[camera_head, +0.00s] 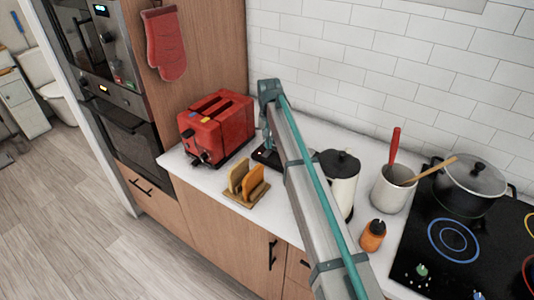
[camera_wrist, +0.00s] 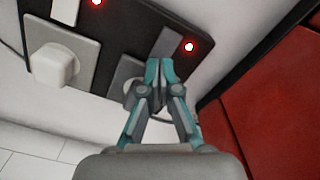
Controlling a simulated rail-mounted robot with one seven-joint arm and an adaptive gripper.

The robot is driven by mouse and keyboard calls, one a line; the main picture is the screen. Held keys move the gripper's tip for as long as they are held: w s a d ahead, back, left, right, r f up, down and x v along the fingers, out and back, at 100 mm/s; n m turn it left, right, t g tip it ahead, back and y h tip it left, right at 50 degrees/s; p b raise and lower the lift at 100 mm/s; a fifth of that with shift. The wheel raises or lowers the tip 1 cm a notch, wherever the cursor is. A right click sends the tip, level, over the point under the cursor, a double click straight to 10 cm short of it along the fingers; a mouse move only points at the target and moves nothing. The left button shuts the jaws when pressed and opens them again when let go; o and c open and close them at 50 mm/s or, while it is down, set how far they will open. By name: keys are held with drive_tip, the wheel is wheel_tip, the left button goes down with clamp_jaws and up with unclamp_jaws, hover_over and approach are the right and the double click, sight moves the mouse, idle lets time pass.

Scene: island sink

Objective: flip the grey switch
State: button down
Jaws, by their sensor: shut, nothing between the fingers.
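A grey plate and part of a round white plug show behind the fingers, partly hidden.
A second, whiter switch (camera_wrist: 64,12) and a white plug (camera_wrist: 55,62) are on the panel's left. The red toaster (camera_head: 216,125) stands close beside my gripper. A toast rack (camera_head: 246,184), kettle (camera_head: 341,180) and utensil pot (camera_head: 392,188) are on the counter.

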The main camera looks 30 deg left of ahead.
sight(269, 151)
drive_tip(key=shift+f+b, duration=0.35)
drive_tip(key=shift+f, duration=0.9)
idle(0.8)
drive_tip(key=shift+r, duration=0.15)
drive_tip(key=shift+r+p, duration=1.7)
drive_tip(key=shift+r, duration=1.65)
